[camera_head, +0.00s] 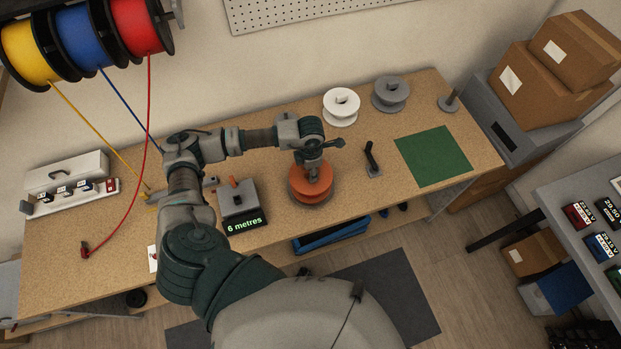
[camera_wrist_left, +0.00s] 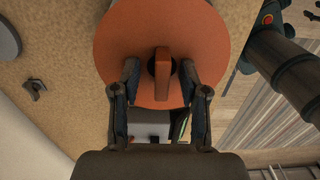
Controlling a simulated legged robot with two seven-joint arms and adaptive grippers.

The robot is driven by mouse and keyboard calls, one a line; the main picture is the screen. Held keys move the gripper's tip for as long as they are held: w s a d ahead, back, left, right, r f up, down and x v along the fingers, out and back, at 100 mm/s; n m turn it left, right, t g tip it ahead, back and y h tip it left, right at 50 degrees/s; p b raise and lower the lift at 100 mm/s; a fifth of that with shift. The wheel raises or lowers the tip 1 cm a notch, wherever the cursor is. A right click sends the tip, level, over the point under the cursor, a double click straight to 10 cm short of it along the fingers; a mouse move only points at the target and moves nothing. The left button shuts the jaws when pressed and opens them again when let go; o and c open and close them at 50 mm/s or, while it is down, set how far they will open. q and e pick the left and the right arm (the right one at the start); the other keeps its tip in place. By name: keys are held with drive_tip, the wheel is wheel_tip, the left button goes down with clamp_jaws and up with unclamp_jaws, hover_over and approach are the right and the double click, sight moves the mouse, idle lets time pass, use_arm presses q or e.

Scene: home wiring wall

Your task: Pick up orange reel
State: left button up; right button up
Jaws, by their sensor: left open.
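The orange reel (camera_head: 315,190) lies flat on the wooden workbench, near its front edge, in the head view. In the left wrist view the orange reel (camera_wrist_left: 118,45) fills the upper middle, with an upright orange tab at its hub. My left gripper (camera_head: 313,172) is right over the reel, pointing down. In the left wrist view my left gripper (camera_wrist_left: 160,75) is open, with one finger on each side of the tab and a gap to it. I cannot tell whether the fingertips touch the reel's face. My right gripper is not seen in the head view.
A white reel (camera_head: 341,107) and a grey reel (camera_head: 391,94) stand at the back. A black crank handle (camera_head: 372,160) and a green mat (camera_head: 433,156) are to the right. A metre counter (camera_head: 241,203) is to the left. Wire spools (camera_head: 88,38) hang upper left.

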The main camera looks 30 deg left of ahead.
use_arm(q)
clamp_jaws()
